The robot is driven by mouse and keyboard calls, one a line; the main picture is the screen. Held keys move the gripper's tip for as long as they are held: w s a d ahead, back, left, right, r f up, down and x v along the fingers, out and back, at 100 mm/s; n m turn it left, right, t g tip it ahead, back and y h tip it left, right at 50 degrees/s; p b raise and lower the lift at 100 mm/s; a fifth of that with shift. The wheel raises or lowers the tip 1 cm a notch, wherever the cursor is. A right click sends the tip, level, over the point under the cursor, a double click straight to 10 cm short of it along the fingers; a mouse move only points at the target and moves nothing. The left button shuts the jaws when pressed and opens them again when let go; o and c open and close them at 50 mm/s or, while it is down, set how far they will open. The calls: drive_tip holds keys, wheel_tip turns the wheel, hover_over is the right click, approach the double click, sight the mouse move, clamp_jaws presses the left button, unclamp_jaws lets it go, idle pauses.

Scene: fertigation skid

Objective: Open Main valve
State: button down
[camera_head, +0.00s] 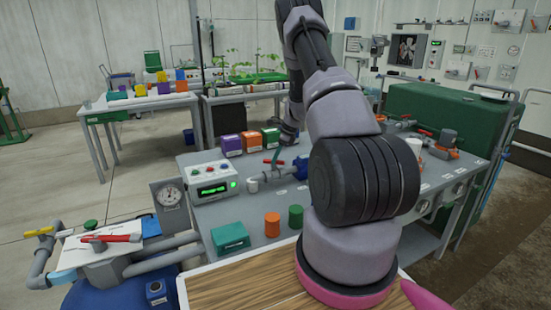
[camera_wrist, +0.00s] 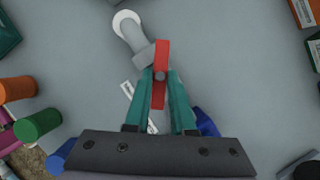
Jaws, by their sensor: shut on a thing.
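A valve with a red lever handle (camera_wrist: 161,72) shows in the wrist view. The handle stands between my gripper's (camera_wrist: 160,80) two teal fingers, which are shut on it. The valve's grey pipe (camera_wrist: 134,35) runs up and left to a round white end. In the head view the same pipe (camera_head: 267,176) lies on the grey bench, with my gripper (camera_head: 275,157) just above it. The handle is mostly hidden there by the fingers. A white label beside the valve is partly covered and too small to read, so I cannot confirm which valve this is.
A control box (camera_head: 211,184) with a green display stands left of the valve. Purple, red and green boxes (camera_head: 250,141) stand behind it. Orange and green cylinders (camera_head: 272,224) stand at the bench's front. Another red-handled valve (camera_head: 110,239) is at the far left.

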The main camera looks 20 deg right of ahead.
drive_tip(key=n, duration=0.2)
drive_tip(key=n+g, duration=0.1)
drive_tip(key=shift+w+d+n+y, duration=0.15)
drive_tip(key=shift+n+y, duration=0.15)
drive_tip(key=shift+n, duration=0.1)
drive_tip(key=shift+w+n+g, duration=0.1)
drive_tip(key=shift+n+g, duration=0.8)
drive_tip(key=shift+n, duration=1)
drive_tip(key=c, duration=0.8)
unclamp_jaws()
drive_tip(key=shift+o, duration=0.2)
drive_tip(key=v, duration=1)
drive_tip(key=shift+d+r, duration=0.2)
drive_tip(key=shift+r, duration=0.15)
